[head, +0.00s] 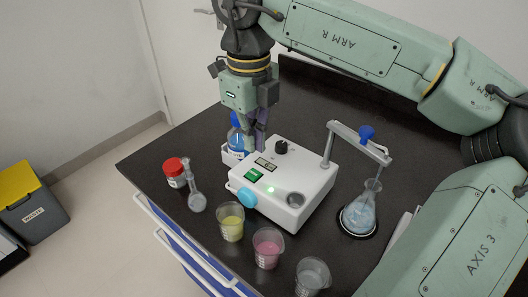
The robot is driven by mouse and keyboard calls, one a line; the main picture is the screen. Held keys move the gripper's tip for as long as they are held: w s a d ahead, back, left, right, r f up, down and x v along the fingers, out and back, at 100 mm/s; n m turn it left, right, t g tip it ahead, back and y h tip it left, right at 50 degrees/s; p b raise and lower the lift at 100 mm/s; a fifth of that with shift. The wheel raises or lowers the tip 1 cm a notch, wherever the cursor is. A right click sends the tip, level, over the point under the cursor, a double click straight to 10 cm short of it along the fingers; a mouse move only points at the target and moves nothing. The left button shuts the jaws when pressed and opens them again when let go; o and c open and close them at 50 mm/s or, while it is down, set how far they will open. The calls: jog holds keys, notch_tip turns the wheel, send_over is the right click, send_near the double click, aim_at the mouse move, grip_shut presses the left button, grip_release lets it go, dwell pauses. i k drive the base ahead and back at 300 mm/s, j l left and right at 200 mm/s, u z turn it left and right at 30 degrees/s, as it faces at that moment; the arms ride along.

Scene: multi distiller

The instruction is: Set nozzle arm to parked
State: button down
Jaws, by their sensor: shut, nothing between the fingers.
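The nozzle arm (355,141) is a grey bar on a post at the back right of the white distiller (283,184). My gripper (259,141) points down at the distiller's back left, shut and empty. It is well left of the nozzle arm and apart from it. Its fingertips are small, and I cannot tell whether they touch anything there.
A red-capped jar (174,173), a small flask (197,200) and yellow (232,222), pink (268,249) and clear (312,278) beakers stand in front. The distiller has a black knob (281,147) and a green switch (254,175).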

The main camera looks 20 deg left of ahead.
aim_at(361, 140)
jog(key=k, duration=1)
